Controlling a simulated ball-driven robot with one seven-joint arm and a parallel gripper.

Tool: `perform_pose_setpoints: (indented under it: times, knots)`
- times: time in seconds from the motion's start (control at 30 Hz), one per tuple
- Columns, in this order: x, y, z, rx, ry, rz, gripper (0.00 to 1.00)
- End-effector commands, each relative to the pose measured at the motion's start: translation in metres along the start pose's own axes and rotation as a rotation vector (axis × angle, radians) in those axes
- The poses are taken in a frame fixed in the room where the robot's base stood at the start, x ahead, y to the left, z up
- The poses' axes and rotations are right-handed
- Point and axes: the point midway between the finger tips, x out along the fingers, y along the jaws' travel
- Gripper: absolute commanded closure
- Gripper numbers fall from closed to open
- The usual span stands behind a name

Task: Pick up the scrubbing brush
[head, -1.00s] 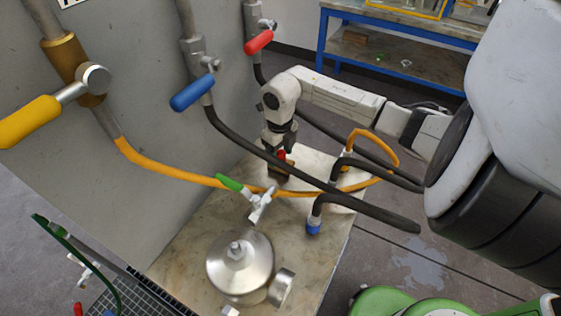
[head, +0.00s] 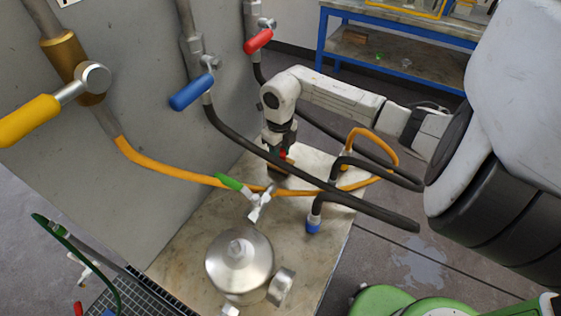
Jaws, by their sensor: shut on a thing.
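My gripper (head: 282,155) points down over the far end of the stone-topped bench (head: 185,255), behind the black and orange hoses. It is shut on the scrubbing brush (head: 277,168), of which only a small brown part shows low between the hoses and the fingers. The hoses and my wrist hide most of the brush. I cannot tell whether it touches the bench top.
A black hose (head: 270,155) and an orange hose (head: 170,176) cross in front of my gripper. A green-handled valve (head: 258,205) and a steel flanged vessel (head: 240,262) stand nearer. Blue (head: 192,92) and red (head: 259,41) valve handles are on the left wall.

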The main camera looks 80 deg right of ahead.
Motion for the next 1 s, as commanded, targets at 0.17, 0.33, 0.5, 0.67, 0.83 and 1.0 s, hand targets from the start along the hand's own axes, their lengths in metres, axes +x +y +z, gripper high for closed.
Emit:
perform_pose_setpoints:
  times: [0.17, 0.33, 0.5, 0.67, 0.83, 1.0]
  knots:
    - [-0.001, 0.0, 0.0, 0.0, -0.001, 0.0, 1.0]
    - [-0.008, -0.001, 0.001, -0.002, -0.002, -0.001, 1.0]
    - [-0.026, -0.001, 0.001, -0.003, -0.003, -0.004, 1.0]
    - [-0.032, -0.021, 0.005, 0.005, 0.001, -0.005, 1.0]
    - [-0.031, -0.062, 0.014, 0.005, 0.001, -0.005, 1.0]
    - [-0.032, -0.108, 0.025, 0.006, 0.0, -0.005, 1.0]
